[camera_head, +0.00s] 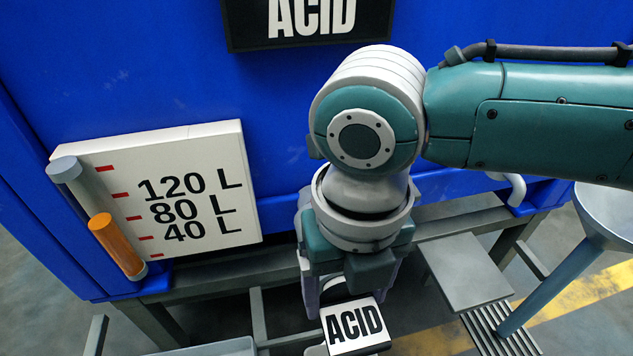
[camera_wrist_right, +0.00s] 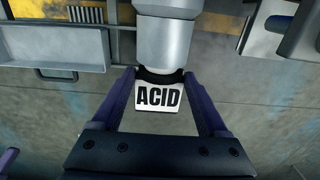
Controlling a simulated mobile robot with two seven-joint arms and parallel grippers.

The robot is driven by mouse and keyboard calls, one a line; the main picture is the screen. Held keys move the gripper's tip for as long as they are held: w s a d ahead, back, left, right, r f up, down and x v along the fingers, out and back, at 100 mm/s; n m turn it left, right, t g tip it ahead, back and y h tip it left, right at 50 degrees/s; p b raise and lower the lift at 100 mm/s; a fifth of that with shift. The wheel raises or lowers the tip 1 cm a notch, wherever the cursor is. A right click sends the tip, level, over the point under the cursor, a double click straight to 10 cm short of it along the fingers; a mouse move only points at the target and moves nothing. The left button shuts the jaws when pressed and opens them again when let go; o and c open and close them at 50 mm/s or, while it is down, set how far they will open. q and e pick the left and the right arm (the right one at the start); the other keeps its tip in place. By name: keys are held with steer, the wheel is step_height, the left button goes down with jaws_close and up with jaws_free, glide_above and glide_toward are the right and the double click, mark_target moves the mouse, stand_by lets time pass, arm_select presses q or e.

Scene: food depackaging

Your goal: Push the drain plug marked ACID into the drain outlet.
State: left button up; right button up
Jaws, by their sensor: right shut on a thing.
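The drain plug, with a white label reading ACID (camera_head: 355,324), shows below my right gripper (camera_head: 348,292) in the head view. In the right wrist view the plug's label (camera_wrist_right: 158,97) sits between the two purple fingers of my right gripper (camera_wrist_right: 158,76), which are shut on its dark body. A grey cylindrical pipe, seemingly the drain outlet (camera_wrist_right: 167,42), lies directly beyond the plug and in line with it. The plug looks close against the pipe's end; whether it is inside or only touching cannot be told. In the head view my right arm hides the outlet.
A blue tank (camera_head: 270,100) bears a black ACID sign (camera_head: 310,38) and a level gauge plate (camera_head: 205,165) with an orange column. A grey metal frame (camera_head: 195,265) runs beneath. A grey step (camera_head: 465,272) and a round stool-like stand (camera_head: 610,215) are on the right.

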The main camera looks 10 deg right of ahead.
steer(key=shift+w, duration=0.2)
steer(key=o, duration=1.4)
steer(key=shift+c, duration=0.2)
steer(key=shift+r, duration=0.1)
step_height(320, 180, up, 9)
steer(key=p, duration=0.5)
steer(key=shift+r, duration=0.45)
